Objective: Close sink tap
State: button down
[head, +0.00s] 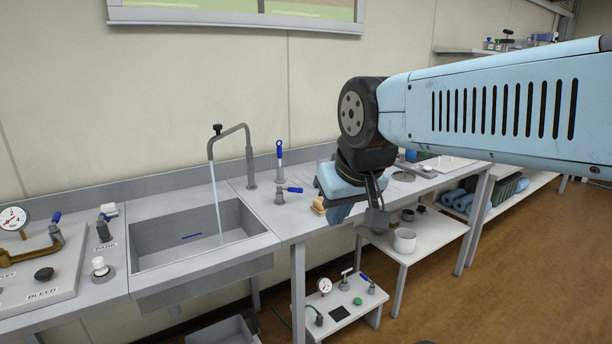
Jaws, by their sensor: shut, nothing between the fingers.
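The grey sink tap (249,160) rises behind the right end of the sink (160,232) and arches left. A thin water stream (217,205) runs from its spout into the basin. A black knob (217,128) sits on top of the spout end. Right of the tap, a blue-handled lever (279,150) stands upright on the counter. In front of it, a low valve with a blue handle (292,190) has its handle lying flat, pointing right. My gripper (374,222) is shut and empty, to the right of both levers and apart from them, over the counter's front edge.
A panel with a gauge (12,218) and brass pipe is left of the sink, with a white-capped fitting (100,266) beside it. A small yellowish object (319,206) lies near my gripper. A low shelf holds a white pot (404,240). Counter around the levers is clear.

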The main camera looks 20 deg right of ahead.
aim_at(279, 189)
jog(key=z, duration=0.4)
jog(key=i, duration=1.4)
jog(key=u, duration=0.7)
